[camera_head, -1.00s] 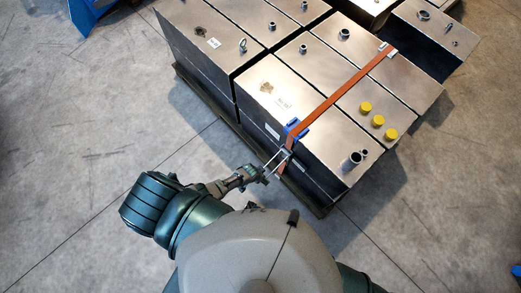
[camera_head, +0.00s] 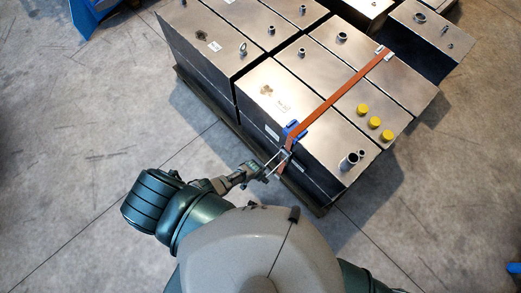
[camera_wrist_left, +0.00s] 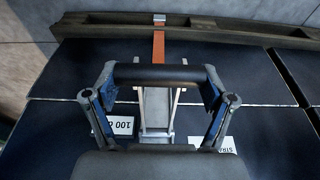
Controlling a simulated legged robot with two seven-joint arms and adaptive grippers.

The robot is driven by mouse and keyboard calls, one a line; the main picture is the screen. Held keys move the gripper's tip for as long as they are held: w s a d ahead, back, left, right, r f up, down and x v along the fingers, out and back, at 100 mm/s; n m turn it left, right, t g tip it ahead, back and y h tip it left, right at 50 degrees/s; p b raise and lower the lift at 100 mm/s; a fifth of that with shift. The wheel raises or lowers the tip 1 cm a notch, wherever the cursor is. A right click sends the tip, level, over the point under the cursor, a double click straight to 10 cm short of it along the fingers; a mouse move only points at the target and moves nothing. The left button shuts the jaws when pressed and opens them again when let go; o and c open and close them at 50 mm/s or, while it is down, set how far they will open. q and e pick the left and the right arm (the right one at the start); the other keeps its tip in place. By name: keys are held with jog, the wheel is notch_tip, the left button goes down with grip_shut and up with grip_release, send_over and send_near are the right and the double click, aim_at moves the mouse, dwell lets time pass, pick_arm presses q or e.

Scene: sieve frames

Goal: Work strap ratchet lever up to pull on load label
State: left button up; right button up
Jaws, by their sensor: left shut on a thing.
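An orange strap (camera_head: 340,94) runs over the metal tanks and down their near side, past a blue corner protector (camera_head: 295,130). The ratchet lever (camera_head: 275,161) sits on that side, at the strap's lower part. In the left wrist view its dark round handle (camera_wrist_left: 160,74) lies crosswise between my fingers, with pale metal side bars below it. My left gripper (camera_head: 264,173) is shut on this handle; it also shows in the left wrist view (camera_wrist_left: 160,90). A white label reading "100" (camera_wrist_left: 122,125) and another label (camera_wrist_left: 222,144) are partly hidden by the gripper. My right gripper is out of view.
The tanks stand on a dark pallet (camera_head: 317,207), whose beam (camera_wrist_left: 240,33) crosses the wrist view. Yellow caps (camera_head: 374,122) and pipe stubs (camera_head: 348,162) rise from the tank tops. The concrete floor (camera_head: 90,130) to the left is clear.

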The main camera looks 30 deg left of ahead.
pick_arm(q)
jog(key=o, duration=1.5)
jog(key=shift+w+d+r, duration=0.15)
jog(key=shift+w+r, duration=0.1)
jog(key=shift+w, duration=0.3)
jog(key=shift+o, duration=0.2)
jog(key=shift+s+f, duration=0.15)
jog(key=shift+s, duration=0.1)
jog(key=shift+s, duration=0.1)
jog(key=v, duration=1.2)
jog(key=shift+f, duration=0.1)
